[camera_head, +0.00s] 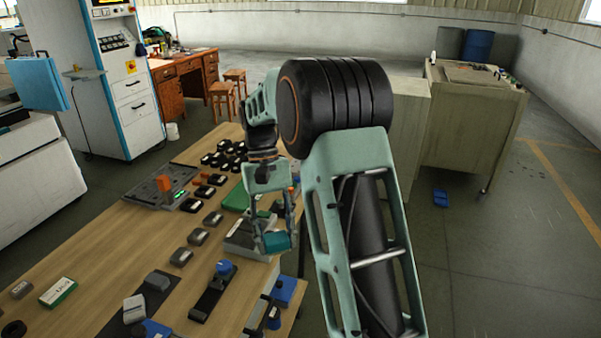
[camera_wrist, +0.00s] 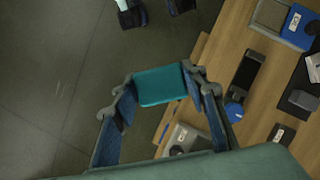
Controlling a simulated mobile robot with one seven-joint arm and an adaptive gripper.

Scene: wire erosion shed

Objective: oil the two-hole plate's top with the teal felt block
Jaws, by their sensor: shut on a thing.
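My gripper (camera_head: 275,236) is shut on the teal felt block (camera_head: 277,243), which sits between the fingertips. The block also shows as a flat teal face between the fingers of my gripper (camera_wrist: 162,86) in the wrist view. A pale grey plate-like piece (camera_head: 240,245) lies on the bench, just left of and partly behind the block in the head view. In the wrist view a pale grey piece with a dark round mark (camera_wrist: 190,138) shows behind my right finger, partly hidden. I cannot make out two holes. In the wrist view the block appears over the floor beside the bench edge.
The wooden bench (camera_head: 130,235) carries several small grey and black blocks, a dark tray with an orange piece (camera_head: 163,184), a black fixture with a blue knob (camera_head: 222,268) and a green-white box (camera_head: 58,292). A green mat (camera_head: 237,197) lies behind the plate. Floor is right.

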